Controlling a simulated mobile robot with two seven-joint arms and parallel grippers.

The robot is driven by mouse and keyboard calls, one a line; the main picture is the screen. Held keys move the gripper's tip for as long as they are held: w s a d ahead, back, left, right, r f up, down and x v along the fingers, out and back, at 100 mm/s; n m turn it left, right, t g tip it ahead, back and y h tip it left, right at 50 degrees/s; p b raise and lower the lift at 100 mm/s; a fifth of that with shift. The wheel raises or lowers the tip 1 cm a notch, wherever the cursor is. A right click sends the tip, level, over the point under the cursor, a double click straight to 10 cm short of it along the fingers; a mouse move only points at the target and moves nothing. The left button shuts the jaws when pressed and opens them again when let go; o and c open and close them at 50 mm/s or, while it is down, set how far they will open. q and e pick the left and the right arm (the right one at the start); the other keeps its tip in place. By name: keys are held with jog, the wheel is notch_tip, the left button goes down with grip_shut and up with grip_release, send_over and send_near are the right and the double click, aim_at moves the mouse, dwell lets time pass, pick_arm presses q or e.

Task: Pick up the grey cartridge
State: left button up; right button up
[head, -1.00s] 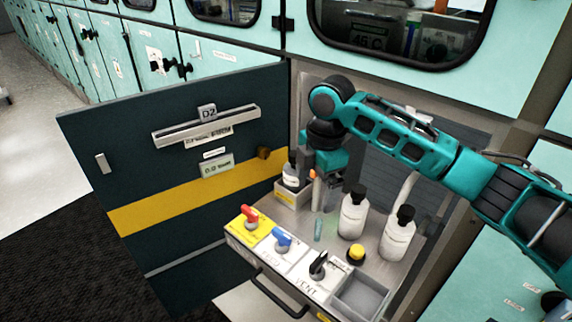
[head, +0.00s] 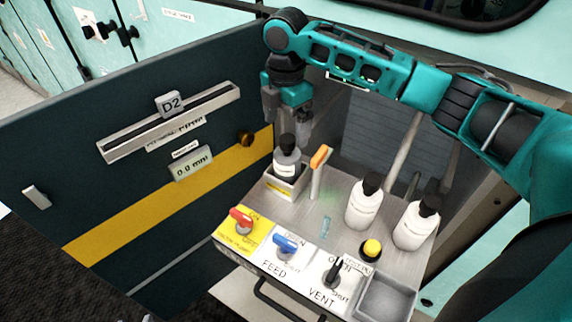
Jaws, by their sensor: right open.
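Three pale grey-white bottles with black caps stand upright on the metal shelf (head: 345,180); I cannot tell from their colour which is the grey cartridge. One bottle (head: 287,164) stands in a small open-topped holder (head: 284,189) at the back left. The other two, a middle bottle (head: 364,205) and a right bottle (head: 414,228), stand free on the shelf. My right gripper (head: 287,120) points down, open and empty, just above the black cap of the bottle in the holder. My left gripper is not in view.
An orange-topped post (head: 318,170) stands close right of the holder. A small teal piece (head: 325,228) lies mid-shelf. Red (head: 241,219), blue (head: 285,244) and black (head: 335,272) handles, a yellow button (head: 371,249) and an empty grey bin (head: 385,299) line the front. The dark door (head: 110,190) stands open at left.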

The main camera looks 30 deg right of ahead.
aim_at(289, 150)
notch_tip(289, 150, down, 3)
jog(key=shift+r, duration=0.1)
jog(key=f, duration=0.3)
jog(key=f+b, duration=0.1)
jog(key=f, duration=0.1)
jog(key=shift+s+d+f, duration=0.1)
jog(key=shift+s+d, duration=0.15)
jog(key=c, duration=1.7)
